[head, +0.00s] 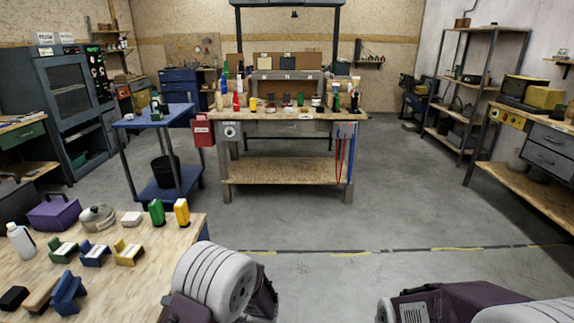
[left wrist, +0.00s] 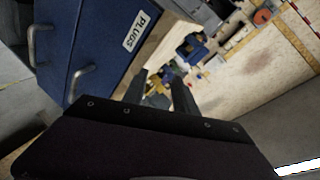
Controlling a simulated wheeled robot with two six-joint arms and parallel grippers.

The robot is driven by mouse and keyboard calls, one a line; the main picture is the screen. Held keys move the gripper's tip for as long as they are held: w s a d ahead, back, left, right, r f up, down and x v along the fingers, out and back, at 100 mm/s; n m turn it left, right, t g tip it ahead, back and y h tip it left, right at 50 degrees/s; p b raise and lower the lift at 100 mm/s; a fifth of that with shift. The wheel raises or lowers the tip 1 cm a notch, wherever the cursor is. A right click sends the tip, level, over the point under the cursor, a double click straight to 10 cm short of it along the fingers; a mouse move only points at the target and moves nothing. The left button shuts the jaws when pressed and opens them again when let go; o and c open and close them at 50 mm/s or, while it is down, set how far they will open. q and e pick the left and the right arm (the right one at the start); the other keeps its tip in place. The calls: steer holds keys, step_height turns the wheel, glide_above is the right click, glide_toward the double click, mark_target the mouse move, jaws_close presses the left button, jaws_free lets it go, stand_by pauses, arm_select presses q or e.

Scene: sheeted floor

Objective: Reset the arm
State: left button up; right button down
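My left arm (head: 218,283) shows in the head view as a white ribbed link with dark purple parts, low and left of centre, beside the near wooden table. My right arm (head: 450,305) shows at the bottom right edge, folded low; its gripper is not in view. In the left wrist view my left gripper (left wrist: 160,92) has two dark fingers standing apart, with small yellow and blue things visible in the background beyond them. I see nothing held between the fingers.
The near wooden table (head: 150,275) at the left holds several coloured blocks, a white bottle (head: 20,242) and a purple box (head: 54,212). A workbench (head: 285,172) stands ahead, a blue cart (head: 158,120) left of it. Open grey floor (head: 385,205) lies between. A blue cabinet labelled PLUGS (left wrist: 95,45) shows in the wrist view.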

arm_select(q)
steer(key=s+a+n+g+h, duration=0.35)
steer(key=s+g+h, duration=0.3)
steer(key=s, duration=0.75)
steer(key=s+d+f+m+t+h, duration=0.2)
steer(key=d+f+m+t+h, duration=0.15)
steer(key=d+h, duration=0.6)
steer(key=w+d+r+m+p, duration=0.1)
steer(key=d+r+p, duration=0.1)
steer(key=r+p, duration=0.8)
steer(key=w+d+r+m+y+p, duration=0.1)
steer(key=r+p, duration=0.9)
steer(key=shift+d+t+y, duration=0.3)
steer(key=shift+d, duration=0.05)
steer(key=shift+w, duration=0.1)
